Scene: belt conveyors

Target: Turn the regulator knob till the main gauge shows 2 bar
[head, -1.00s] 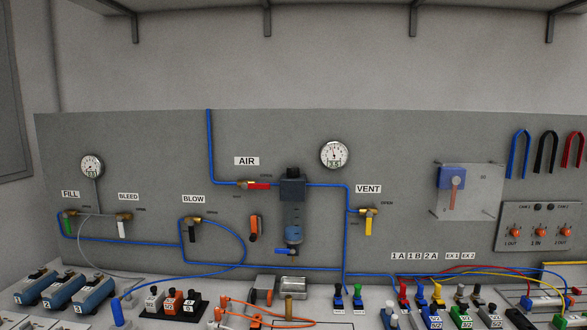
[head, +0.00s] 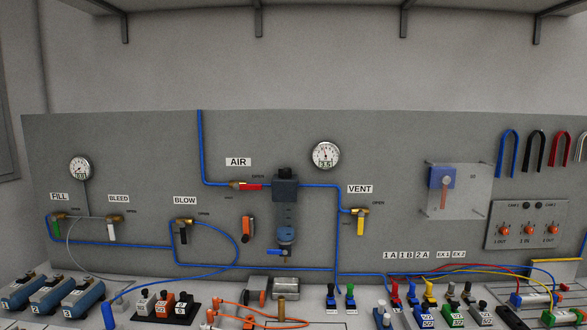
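The regulator knob (head: 284,173) is the dark cap on top of the regulator body (head: 285,191), in the middle of the grey panel in the head view. A clear bowl with a blue base hangs below it. The main gauge (head: 326,155) is a round white dial up and right of the knob, with a needle and a small digital readout. The needle points roughly upward; the readout looks like 3.5 but is too small to be sure. My gripper is not in view, and nothing touches the knob.
The AIR valve (head: 246,185) has a red handle; the VENT valve (head: 358,212) has a yellow one. A second gauge (head: 79,168) is at left. Blue tubing (head: 201,150) runs across the panel. Cylinders, fittings and orange hoses crowd the bench below. Space before the knob is clear.

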